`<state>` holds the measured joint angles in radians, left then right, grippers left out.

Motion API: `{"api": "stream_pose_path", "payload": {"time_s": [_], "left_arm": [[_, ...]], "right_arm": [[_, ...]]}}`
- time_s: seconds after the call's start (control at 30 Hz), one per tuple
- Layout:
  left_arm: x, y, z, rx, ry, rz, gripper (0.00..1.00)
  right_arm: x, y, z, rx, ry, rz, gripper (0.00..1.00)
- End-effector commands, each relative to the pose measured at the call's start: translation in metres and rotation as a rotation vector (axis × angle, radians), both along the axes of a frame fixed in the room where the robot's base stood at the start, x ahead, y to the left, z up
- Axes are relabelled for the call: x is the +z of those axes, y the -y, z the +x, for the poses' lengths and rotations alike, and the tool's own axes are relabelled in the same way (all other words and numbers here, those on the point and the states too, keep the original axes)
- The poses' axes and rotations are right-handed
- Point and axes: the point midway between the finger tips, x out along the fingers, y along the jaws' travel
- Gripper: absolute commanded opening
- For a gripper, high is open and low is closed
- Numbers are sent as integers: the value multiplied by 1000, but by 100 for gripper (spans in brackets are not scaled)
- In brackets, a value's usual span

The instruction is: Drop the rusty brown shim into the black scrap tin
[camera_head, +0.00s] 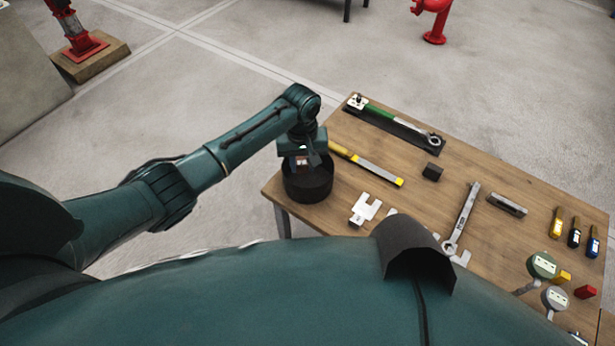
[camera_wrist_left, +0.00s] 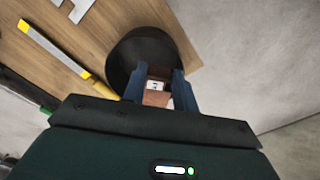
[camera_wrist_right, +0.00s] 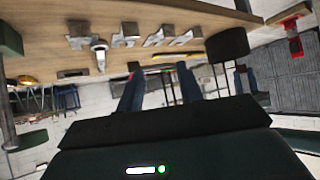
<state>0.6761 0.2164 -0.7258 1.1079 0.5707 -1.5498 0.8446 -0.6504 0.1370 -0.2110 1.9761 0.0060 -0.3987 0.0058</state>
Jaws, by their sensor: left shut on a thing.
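The rusty brown shim (camera_head: 302,160) is gripped by my left gripper (camera_head: 304,163) directly above the black scrap tin (camera_head: 308,187). In the left wrist view the shim (camera_wrist_left: 156,98), with a pale label on it, sits between the two blue fingers (camera_wrist_left: 159,80), and the round tin (camera_wrist_left: 138,45) shows beyond them. The tin stands at the table's near left corner; its inside is mostly hidden by the gripper. My right gripper (camera_wrist_right: 160,80) shows only in its own wrist view, fingers apart and empty, below the table's edge. The tin (camera_wrist_right: 228,44) also shows there.
The wooden table (camera_head: 465,195) carries a yellow-ended file (camera_head: 370,165) beside the tin, a pale slotted shim (camera_head: 365,209), a wrench (camera_head: 462,217), a black block (camera_head: 432,172) and a green-handled tool (camera_head: 395,118) on a dark mat. Dial gauges (camera_head: 542,265) lie at the right.

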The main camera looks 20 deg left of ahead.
Motion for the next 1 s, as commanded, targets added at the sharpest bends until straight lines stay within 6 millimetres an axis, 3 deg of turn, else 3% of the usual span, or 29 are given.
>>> {"api": "stream_pose_path", "payload": {"time_s": [0.03, 0.2, 0.53, 0.57, 0.83, 1.0], "left_arm": [[-14, 0, 0, -1, 1, 0, 0], [-28, 0, 0, -1, 1, -1, 0], [-28, 0, 0, -1, 1, -1, 0], [-28, 0, 0, -1, 1, -1, 31], [-28, 0, 0, -1, 0, 0, 53], [-28, 0, 0, -1, 0, 0, 54]], "right_arm": [[-10, -1, 1, -2, 9, 5, 36], [-11, -8, 4, 17, 40, 19, 36], [-6, -13, -1, 43, 50, 22, 36], [-6, -13, -1, 43, 49, 22, 36], [-6, -13, 0, 42, 49, 22, 36], [-6, -12, 1, 38, 51, 22, 36]]}}
